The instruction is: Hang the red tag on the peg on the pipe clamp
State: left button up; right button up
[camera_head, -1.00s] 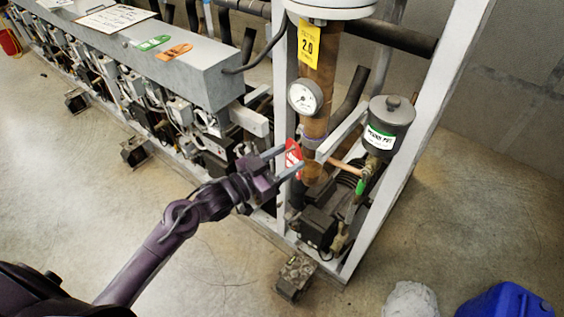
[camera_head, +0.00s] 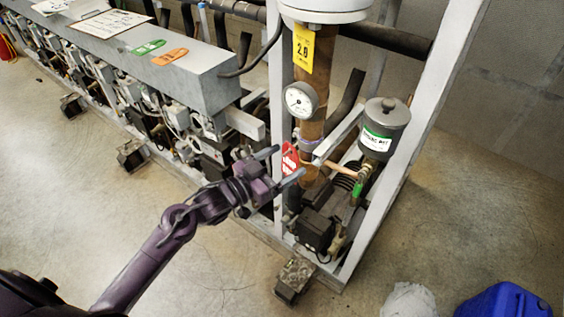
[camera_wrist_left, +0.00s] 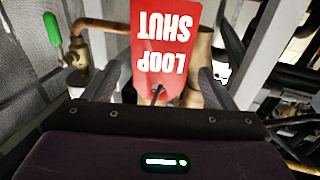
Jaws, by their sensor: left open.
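In the left wrist view the red tag (camera_wrist_left: 166,40) reads "LOOP SHUT" upside down and stands between the fingers. My left gripper (camera_head: 288,164) is open around the tag, with a finger on each side; it also shows in the left wrist view (camera_wrist_left: 165,85). The peg is too small or hidden behind the tag to make out. My right gripper is not in view.
A gauge (camera_head: 300,99) and a yellow label (camera_head: 304,48) are on the pipe above. A grey canister (camera_head: 384,125) stands to the right within the white frame (camera_head: 436,95). A grey beam (camera_head: 190,62) carries green and orange tags. Floor is free at the front left.

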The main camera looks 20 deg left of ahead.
pick_arm(q)
jog(key=shift+s+a+f, duration=0.1)
jog(key=shift+s+a, duration=0.1)
jog(key=shift+s, duration=0.05)
jog(key=b+v, duration=0.2)
jog(key=v, duration=0.5)
jog(key=shift+b, duration=0.35)
